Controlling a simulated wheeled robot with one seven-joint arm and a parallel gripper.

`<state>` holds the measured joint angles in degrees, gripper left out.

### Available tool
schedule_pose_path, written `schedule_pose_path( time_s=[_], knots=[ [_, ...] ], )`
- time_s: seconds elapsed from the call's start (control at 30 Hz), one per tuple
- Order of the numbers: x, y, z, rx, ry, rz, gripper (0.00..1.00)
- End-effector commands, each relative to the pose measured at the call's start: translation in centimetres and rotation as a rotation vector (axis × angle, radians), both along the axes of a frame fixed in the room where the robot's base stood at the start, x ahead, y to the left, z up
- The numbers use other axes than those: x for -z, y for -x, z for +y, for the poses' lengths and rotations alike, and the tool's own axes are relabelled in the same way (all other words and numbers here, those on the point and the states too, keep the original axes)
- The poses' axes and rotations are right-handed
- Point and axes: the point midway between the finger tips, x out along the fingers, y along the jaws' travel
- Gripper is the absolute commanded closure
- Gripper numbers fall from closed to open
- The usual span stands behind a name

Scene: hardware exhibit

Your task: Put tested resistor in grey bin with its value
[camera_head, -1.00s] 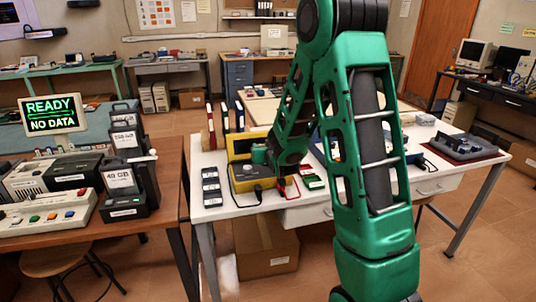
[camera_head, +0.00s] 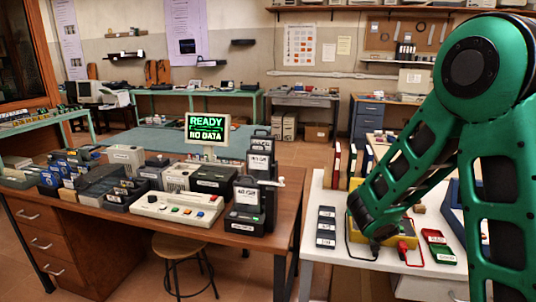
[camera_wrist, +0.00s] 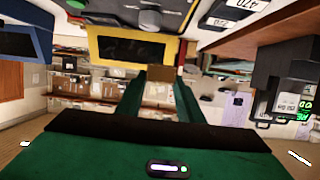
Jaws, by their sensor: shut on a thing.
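My gripper (camera_wrist: 161,78) has its two green fingers shut on a small brown block, which I take to be the resistor (camera_wrist: 163,73); its markings cannot be read. The yellow tester (camera_head: 372,234) is on the white table, partly behind my arm. In the wrist view, which looks upside down, the tester (camera_wrist: 92,50) with its dark screen lies beyond the fingers. Small dark grey bins with white labels (camera_head: 326,227) stand in a row left of the tester. Labels on the bins (camera_wrist: 232,22) at upper right in the wrist view seem to read 470 and 220. In the head view my arm hides the gripper.
A green tray (camera_head: 443,254) and a red one (camera_head: 433,237) lie right of the tester. Upright books (camera_head: 337,165) stand behind the bins. A brown table (camera_head: 150,225) at left holds a screen reading READY NO DATA (camera_head: 207,128) and many boxes.

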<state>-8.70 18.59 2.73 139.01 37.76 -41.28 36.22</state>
Motion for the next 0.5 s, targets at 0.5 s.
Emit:
schedule_pose_path(
  time_s=[0.5],
  knots=[
    [4.3, 2.2, 5.1, -0.006, 0.015, -0.017, 0.88]
  ],
)
